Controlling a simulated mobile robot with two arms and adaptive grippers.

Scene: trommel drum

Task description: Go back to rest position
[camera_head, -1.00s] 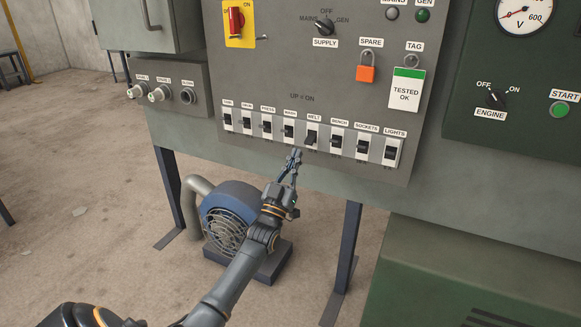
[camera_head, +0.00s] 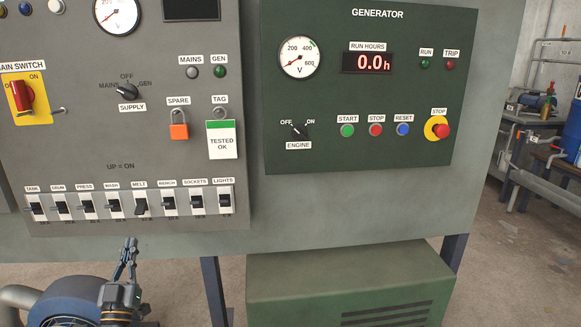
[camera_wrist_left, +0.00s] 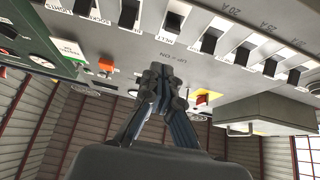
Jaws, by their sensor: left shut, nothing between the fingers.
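My left gripper (camera_head: 131,242) is in the lower left of the head view, below the row of breaker switches and apart from them. Its fingers are closed together with nothing between them. In the left wrist view the closed fingers (camera_wrist_left: 162,78) point at the grey switch panel. The MELT switch (camera_head: 140,206) is just above the gripper in the head view, and it also shows in the left wrist view (camera_wrist_left: 175,20). My right gripper is not in view.
The grey panel (camera_head: 90,150) holds an orange padlock (camera_head: 179,130) and a yellow main switch (camera_head: 26,97). The green generator panel (camera_head: 350,90) is to the right.

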